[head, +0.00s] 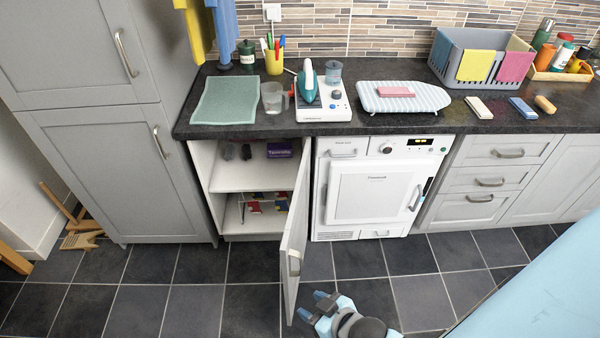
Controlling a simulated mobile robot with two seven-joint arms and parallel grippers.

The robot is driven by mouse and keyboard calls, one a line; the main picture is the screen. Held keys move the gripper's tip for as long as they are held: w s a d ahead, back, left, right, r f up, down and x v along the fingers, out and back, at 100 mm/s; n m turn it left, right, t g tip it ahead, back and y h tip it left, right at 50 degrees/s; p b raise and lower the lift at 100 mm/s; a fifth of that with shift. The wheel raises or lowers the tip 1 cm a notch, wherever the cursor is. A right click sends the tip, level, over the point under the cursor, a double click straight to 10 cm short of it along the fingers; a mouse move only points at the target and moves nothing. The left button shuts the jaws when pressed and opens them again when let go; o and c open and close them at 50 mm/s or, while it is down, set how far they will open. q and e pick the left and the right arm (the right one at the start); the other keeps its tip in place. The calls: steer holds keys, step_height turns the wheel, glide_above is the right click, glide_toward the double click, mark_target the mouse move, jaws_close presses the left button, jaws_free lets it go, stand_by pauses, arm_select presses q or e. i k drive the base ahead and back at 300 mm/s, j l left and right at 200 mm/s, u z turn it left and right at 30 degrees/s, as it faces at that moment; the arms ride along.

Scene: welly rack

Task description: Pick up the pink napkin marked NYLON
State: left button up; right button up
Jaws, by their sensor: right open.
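A folded pink cloth (396,92) lies flat on the small ironing board (403,97) on the counter. A second pink cloth (515,67) hangs over the front of the grey basket at the right. No NYLON marking is readable on either, so I cannot tell which is the napkin. My right gripper (311,306) is open and empty, low over the floor by the open cabinet door, well below and in front of the counter. My left gripper is not in view.
The cabinet door (296,240) stands open into the room, close to my right gripper. An iron (307,82) on its station stands left of the ironing board. The grey basket (445,58) also holds a yellow cloth (474,66). Several brushes or blocks lie along the counter's front right.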

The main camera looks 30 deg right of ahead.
mark_target(384, 91)
steer(key=k+l+z, duration=0.25)
steer(key=l, duration=0.25)
steer(key=l+z, duration=0.2)
steer(key=l, duration=0.25)
steer(key=l+u, duration=0.1)
steer(key=u, duration=0.3)
steer(key=i+l+u, duration=0.15)
steer(key=l+u, duration=0.15)
steer(key=l, duration=0.2)
steer(key=l+u, duration=0.25)
steer(key=l, duration=0.25)
steer(key=l+u, duration=0.15)
steer(key=l, duration=0.9)
steer(key=i, duration=0.1)
